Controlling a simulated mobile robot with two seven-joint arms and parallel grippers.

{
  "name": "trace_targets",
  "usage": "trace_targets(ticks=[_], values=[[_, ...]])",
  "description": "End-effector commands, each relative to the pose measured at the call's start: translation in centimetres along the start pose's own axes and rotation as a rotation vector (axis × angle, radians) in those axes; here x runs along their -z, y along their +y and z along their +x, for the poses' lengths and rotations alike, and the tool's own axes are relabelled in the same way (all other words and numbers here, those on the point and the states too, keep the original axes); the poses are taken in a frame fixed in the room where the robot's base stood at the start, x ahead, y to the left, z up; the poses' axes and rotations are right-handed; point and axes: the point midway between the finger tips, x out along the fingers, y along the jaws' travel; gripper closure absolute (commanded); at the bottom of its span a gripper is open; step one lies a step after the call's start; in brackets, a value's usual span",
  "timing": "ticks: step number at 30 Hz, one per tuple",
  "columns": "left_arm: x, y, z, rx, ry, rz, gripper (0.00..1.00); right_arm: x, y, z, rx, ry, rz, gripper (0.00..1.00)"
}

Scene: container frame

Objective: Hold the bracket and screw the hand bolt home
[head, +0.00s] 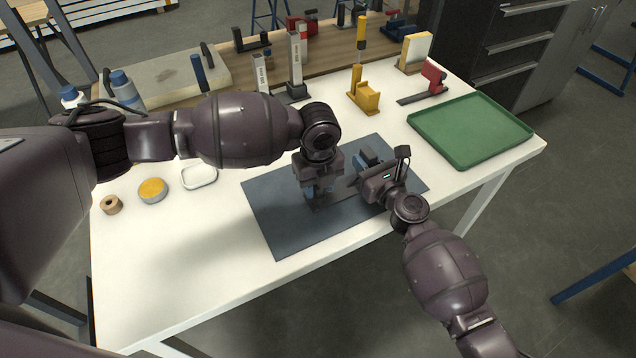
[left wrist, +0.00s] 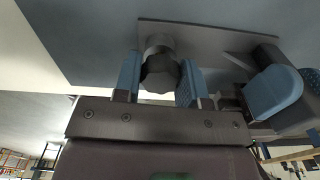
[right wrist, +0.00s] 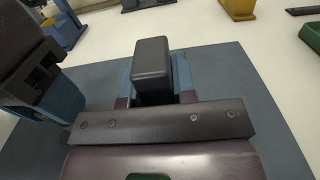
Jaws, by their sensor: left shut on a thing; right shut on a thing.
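The bracket is a dark grey plate (head: 342,197) with a blocky dark grip (right wrist: 152,68), over the blue-grey mat. Its flat plate also shows in the left wrist view (left wrist: 215,45). My right gripper (head: 367,160) is shut on the dark block of the bracket, one blue finger on each side. The hand bolt (left wrist: 160,72) has a dark lobed knob and sits against the plate. My left gripper (head: 318,190) points down and is shut around that knob, between its blue fingers. In the head view my left gripper hides the bolt, and its thread is not visible.
The mat (head: 275,225) lies on a white table (head: 160,290). A green tray (head: 470,130) stands at the right, a yellow stand (head: 363,98) behind. A white dish (head: 199,177), a round yellow-topped tin (head: 152,190) and a tan ring (head: 110,205) lie at the left.

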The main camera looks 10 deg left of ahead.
Motion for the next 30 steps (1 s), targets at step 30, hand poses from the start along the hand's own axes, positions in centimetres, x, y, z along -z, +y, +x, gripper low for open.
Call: trace_targets(ticks=[30], values=[[0.00, -0.05, 0.01, 0.000, -0.001, 1.450, 0.81, 0.05, 0.02, -0.01, 0.000, 0.001, 0.000, 1.00]])
